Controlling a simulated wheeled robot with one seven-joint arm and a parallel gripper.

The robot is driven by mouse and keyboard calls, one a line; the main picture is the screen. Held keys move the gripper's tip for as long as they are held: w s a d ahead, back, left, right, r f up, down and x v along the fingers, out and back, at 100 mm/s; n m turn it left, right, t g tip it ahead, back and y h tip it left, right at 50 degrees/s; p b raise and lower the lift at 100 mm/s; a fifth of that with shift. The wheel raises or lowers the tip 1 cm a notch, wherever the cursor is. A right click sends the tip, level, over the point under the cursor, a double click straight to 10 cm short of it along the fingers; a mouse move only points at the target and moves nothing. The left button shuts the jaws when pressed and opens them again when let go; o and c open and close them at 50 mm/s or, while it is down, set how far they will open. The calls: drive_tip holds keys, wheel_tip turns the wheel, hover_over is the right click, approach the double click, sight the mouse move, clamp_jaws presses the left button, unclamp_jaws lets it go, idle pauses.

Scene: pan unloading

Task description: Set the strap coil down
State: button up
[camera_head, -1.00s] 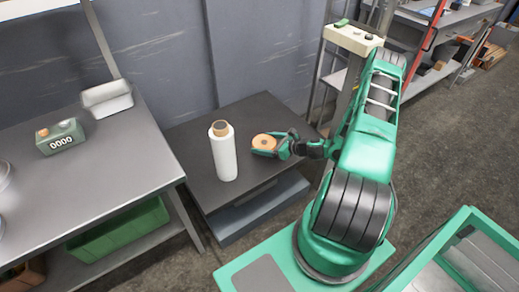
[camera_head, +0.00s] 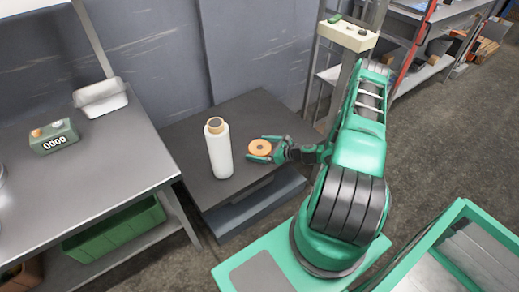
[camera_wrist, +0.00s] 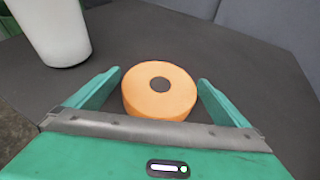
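The strap coil (camera_head: 260,147) is a flat orange ring with a dark centre hole. It appears to rest flat on the dark low table (camera_head: 262,113), to the right of the white wrapped roll (camera_head: 219,151). My gripper (camera_head: 266,148) reaches in from the right at table height. In the wrist view the coil (camera_wrist: 160,92) lies between my two green fingers (camera_wrist: 161,76), with a narrow gap on each side. The fingers are open around it. The coil's far edge shows beyond the fingertips, and its underside is hidden.
The white roll also stands at the upper left of the wrist view (camera_wrist: 54,28). A grey workbench (camera_head: 84,178) with a counter box (camera_head: 54,137) and a pale tray (camera_head: 101,97) is at left. The table is bare behind the coil.

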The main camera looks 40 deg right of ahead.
drive_tip(key=v, duration=1.1)
drive_tip(key=shift+s+d+r, duration=0.1)
drive_tip(key=shift+s+d, duration=0.1)
drive_tip(key=shift+s, duration=0.15)
drive_tip(key=s+a+r+n+g+h, duration=0.1)
drive_tip(key=s+a+r+n+g, duration=0.2)
drive_tip(key=r+n, duration=0.35)
drive_tip(key=s+a+r+n+g, duration=0.1)
drive_tip(key=s+r+n+g, duration=0.1)
drive_tip(key=r+n+g, duration=0.45)
drive_tip(key=s+a+r+n+g+h, duration=0.1)
drive_tip(key=s+a+r+n, duration=0.15)
drive_tip(key=r+n, duration=0.45)
drive_tip(key=s+a+r+n+g+h, duration=0.1)
drive_tip(key=s+a+r+n, duration=0.1)
drive_tip(key=s+r, duration=0.7)
drive_tip(key=s+a+r+n+h, duration=0.2)
drive_tip(key=s+r, duration=0.8)
drive_tip(key=r, duration=0.1)
drive_tip(key=shift+n+g, duration=0.3)
drive_tip(key=shift+g, duration=0.05)
